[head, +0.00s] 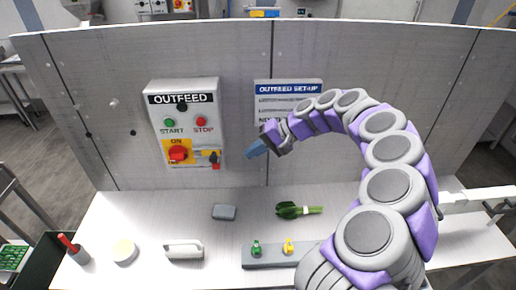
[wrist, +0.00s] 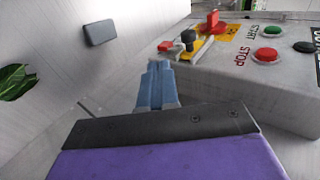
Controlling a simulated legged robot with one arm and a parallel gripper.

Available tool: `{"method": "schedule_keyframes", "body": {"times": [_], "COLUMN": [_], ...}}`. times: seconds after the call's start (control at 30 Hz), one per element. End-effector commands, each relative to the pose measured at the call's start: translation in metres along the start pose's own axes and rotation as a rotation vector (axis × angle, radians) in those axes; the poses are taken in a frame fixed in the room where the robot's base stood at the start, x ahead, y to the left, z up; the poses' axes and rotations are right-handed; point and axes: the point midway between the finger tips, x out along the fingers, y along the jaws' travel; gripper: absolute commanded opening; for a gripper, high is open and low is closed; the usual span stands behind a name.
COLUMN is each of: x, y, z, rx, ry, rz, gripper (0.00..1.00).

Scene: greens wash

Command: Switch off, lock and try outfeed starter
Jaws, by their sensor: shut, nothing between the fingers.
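The outfeed starter (head: 158,120) is a light grey box on the upright panel, with a green START button (head: 169,123) and a red STOP button (head: 201,121). Below them a red rotary switch (head: 178,153) sits on a yellow plate marked ON; its exact setting is unclear. A small red and black part (head: 215,160) is at the plate's right; in the wrist view a black knob (wrist: 188,38) shows there. A green padlock (head: 256,249) and a yellow padlock (head: 288,246) stand on a grey rack. My gripper (head: 257,149) is shut and empty, right of the box.
An OUTFEED SETUP sign (head: 288,88) is behind my arm. On the bench are a grey block (head: 224,212), green leaves (head: 298,210), a white-handled tool (head: 183,250), a round tub (head: 124,252) and a red-handled item (head: 73,249). The bench's middle left is clear.

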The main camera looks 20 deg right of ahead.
Motion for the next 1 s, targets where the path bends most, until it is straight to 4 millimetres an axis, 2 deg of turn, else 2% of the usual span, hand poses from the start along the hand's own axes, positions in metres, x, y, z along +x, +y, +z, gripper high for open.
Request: {"method": "schedule_keyframes", "body": {"times": [0.03,0.2,0.4,0.63,1.0], "x": [0.013,0.046,0.068,0.076,0.077], "y": [0.001,0.001,-0.018,-0.029,-0.031], "z": [0.002,0.002,0.002,0.001,0.001], "rx": [-0.001,-0.003,-0.005,-0.002,-0.002], "ry": [-0.006,-0.007,-0.001,-0.002,-0.002], "rz": [0.000,0.000,0.001,0.000,0.000], "gripper": [0.00,0.00,0.00,0.00,0.00]}}
